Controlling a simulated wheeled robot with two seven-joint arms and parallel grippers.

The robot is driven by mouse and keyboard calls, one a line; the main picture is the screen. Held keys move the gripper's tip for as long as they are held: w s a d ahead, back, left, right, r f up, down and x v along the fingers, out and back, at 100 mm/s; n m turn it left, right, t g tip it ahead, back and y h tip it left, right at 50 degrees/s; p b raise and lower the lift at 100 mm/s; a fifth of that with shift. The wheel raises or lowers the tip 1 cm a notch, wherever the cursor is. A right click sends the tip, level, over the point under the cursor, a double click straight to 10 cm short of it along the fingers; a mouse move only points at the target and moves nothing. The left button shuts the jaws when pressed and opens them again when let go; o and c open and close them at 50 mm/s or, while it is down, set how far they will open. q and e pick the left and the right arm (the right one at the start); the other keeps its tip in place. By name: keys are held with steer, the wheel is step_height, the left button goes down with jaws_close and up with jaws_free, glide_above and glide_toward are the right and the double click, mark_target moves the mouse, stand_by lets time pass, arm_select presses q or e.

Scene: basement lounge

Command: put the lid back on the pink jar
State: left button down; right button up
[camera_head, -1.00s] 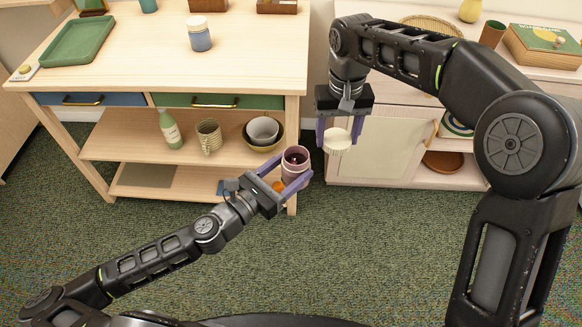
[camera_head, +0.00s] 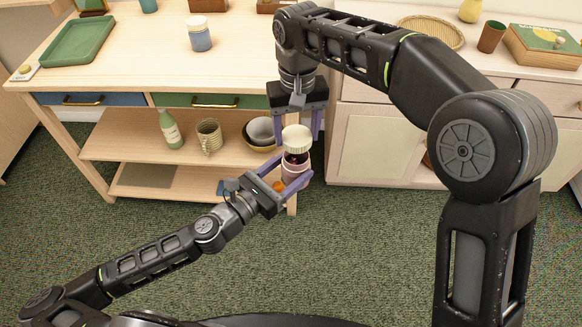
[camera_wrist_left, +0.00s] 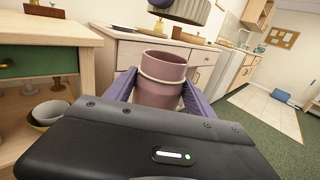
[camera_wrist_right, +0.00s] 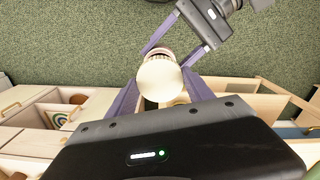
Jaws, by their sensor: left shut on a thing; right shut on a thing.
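The pink jar (camera_head: 294,168) is held upright above the floor by my left gripper (camera_head: 285,183), which is shut on its sides. Its open mouth with dark contents shows in the head view, and the jar (camera_wrist_left: 162,82) fills the middle of the left wrist view. The cream lid (camera_head: 297,138) is gripped by my right gripper (camera_head: 298,136), which points down from above. The lid is over the jar, slightly toward its back. In the left wrist view a gap shows between the lid (camera_wrist_left: 186,10) and the jar rim. In the right wrist view the lid (camera_wrist_right: 160,82) hides most of the jar.
A wooden workbench (camera_head: 145,62) stands behind left, with a green tray (camera_head: 77,42) and a blue-and-white jar (camera_head: 199,35) on top. A pale cabinet (camera_head: 373,147) stands behind right. Green carpet in front is clear.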

mark_target(296, 168)
steer(key=shift+f, duration=1.6)
steer(key=shift+f, duration=0.85)
steer(key=shift+f, duration=0.6)
stand_by(0.4)
